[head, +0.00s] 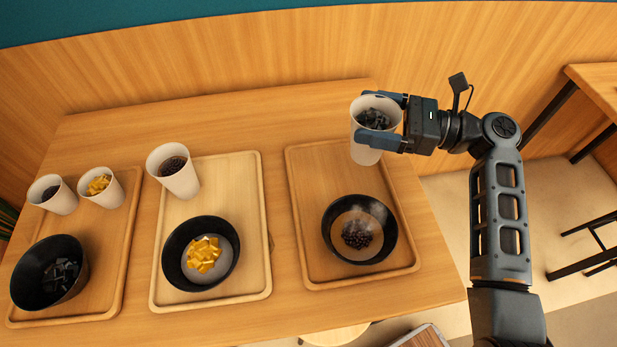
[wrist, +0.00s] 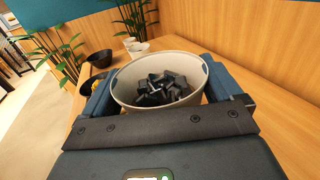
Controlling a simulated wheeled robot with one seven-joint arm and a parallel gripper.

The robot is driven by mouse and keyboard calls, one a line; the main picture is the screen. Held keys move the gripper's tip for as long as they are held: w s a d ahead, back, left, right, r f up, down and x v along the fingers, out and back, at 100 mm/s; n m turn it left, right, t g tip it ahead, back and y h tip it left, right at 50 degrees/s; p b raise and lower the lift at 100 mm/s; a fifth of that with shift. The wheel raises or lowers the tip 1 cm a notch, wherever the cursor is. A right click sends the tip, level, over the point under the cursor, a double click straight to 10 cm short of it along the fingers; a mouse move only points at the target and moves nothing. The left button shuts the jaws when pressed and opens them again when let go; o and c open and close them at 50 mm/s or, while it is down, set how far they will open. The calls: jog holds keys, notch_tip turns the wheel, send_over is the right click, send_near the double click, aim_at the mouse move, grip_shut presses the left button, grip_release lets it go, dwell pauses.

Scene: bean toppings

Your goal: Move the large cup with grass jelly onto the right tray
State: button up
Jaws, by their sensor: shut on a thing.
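A large white cup (head: 367,152) with black grass jelly cubes is in my gripper (head: 378,118). The gripper is shut around the cup's upper part, with one finger on each side. The cup is upright over the far right part of the right tray (head: 303,171). I cannot tell whether its base touches the tray. In the wrist view the cup (wrist: 133,90) fills the space between the fingers of my gripper (wrist: 158,90), with the dark cubes inside. The right tray also holds a black bowl (head: 331,226) with dark beads on a pale, steaming filling.
The middle tray (head: 233,172) holds a white cup (head: 181,183) of dark topping and a black bowl with yellow cubes (head: 204,254). The left tray (head: 113,275) holds a black bowl and two smaller cups. A wooden wall (head: 250,50) stands behind the table.

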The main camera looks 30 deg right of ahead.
aim_at(369, 154)
jog(key=w+a+f, duration=0.7)
jog(key=a+f, duration=0.1)
jog(key=f, duration=0.3)
jog(key=shift+w, duration=0.3)
jog(key=shift+f, duration=0.2)
jog(key=o, duration=1.4)
jog(key=shift+r, duration=0.1)
jog(key=b+v, duration=0.1)
jog(key=v, duration=1.1)
jog(key=shift+r, duration=0.15)
